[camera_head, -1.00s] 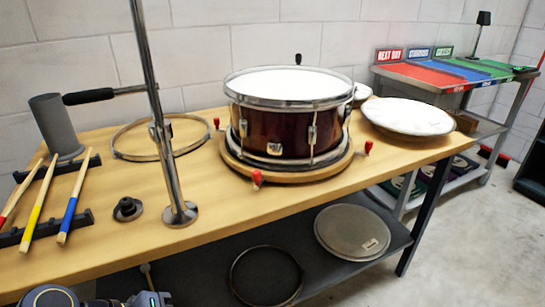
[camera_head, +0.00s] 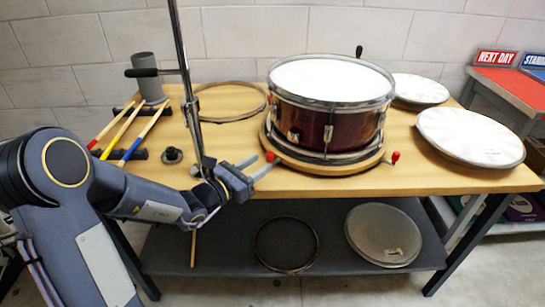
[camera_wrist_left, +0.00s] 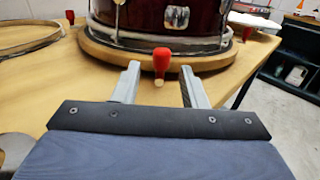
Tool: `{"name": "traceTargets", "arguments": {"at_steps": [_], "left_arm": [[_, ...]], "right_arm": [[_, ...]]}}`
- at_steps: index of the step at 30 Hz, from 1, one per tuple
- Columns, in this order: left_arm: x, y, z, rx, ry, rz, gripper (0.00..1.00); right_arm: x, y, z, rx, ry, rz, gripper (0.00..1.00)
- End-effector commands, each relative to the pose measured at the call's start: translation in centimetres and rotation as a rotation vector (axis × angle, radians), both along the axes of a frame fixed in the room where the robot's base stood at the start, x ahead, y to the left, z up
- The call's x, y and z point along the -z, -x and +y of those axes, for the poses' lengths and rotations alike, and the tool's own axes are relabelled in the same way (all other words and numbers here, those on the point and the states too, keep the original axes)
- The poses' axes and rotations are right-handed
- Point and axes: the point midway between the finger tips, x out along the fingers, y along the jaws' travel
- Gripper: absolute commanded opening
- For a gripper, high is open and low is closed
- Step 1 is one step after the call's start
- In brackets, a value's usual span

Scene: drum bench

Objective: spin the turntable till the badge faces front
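The dark red drum (camera_head: 350,128) with a white head sits on the round wooden turntable (camera_head: 325,165) on the bench. Red knobs stick out from the turntable's rim, one at front left (camera_head: 270,157) and one at right (camera_head: 395,158). A small silver plate (camera_head: 294,135) shows on the drum's front-left side; I cannot tell surely whether it is the badge. My left gripper (camera_head: 259,167) is open just in front of the front-left knob. In the left wrist view the fingers (camera_wrist_left: 160,88) point at this red knob (camera_wrist_left: 161,62), which lines up between their tips. My right gripper is out of view.
A chrome pole (camera_head: 184,80) on the bench rises close behind my left wrist. Drumsticks (camera_head: 120,130) on a rack and a grey cylinder (camera_head: 147,75) stand left. A hoop (camera_head: 228,100) lies behind. White drumheads (camera_head: 470,135) lie right.

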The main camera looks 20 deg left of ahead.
Motion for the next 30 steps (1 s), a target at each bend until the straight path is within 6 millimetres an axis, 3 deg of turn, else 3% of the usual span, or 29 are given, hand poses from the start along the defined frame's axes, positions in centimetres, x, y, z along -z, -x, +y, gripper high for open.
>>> {"name": "traceTargets", "arguments": {"at_steps": [9, 19, 28, 30], "left_arm": [[0.0, -3.7, -2.2, 0.004, -0.001, -0.002, 0.39], [-0.1, -4.2, -2.4, 0.003, -0.003, -0.001, 0.39], [-0.1, -4.2, -2.4, 0.003, -0.003, -0.001, 0.02], [-0.1, -4.2, -2.4, 0.003, -0.003, -0.001, 0.0]], "right_arm": [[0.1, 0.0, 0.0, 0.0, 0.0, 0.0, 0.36], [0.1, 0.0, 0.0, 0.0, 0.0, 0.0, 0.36], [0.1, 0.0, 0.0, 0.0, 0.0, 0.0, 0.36], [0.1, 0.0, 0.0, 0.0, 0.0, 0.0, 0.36]]}}
